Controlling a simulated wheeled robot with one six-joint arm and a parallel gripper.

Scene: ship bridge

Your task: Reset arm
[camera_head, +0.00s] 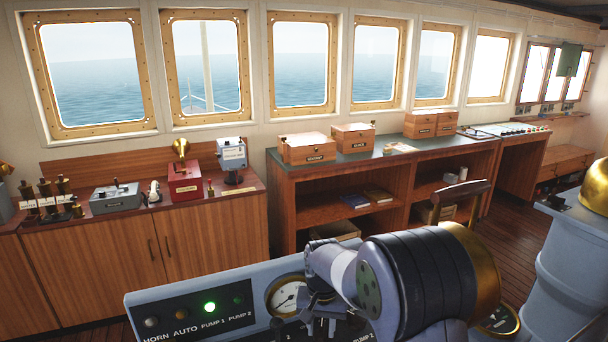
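My arm (345,262) comes in at the lower middle in pale lavender-grey links, in front of a grey control panel (160,297). My gripper (318,322) hangs low over the panel, just right of a round white gauge (287,298). Its fingers are small, dark and partly hidden by the arm, so I cannot tell their opening. No held object can be made out. The panel carries the labels HORN, AUTO, PUMP 1 and PUMP 2. A green lamp (209,307) at PUMP 1 is lit; the other lamps look dark.
A blue-grey pedestal with a gold dome (597,187) stands close at the right. Behind the panel are a wooden cabinet (207,237) with instruments and a red box (185,186), and a green-topped shelf unit (290,181) with wooden boxes. Open floor (512,240) shows at the right.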

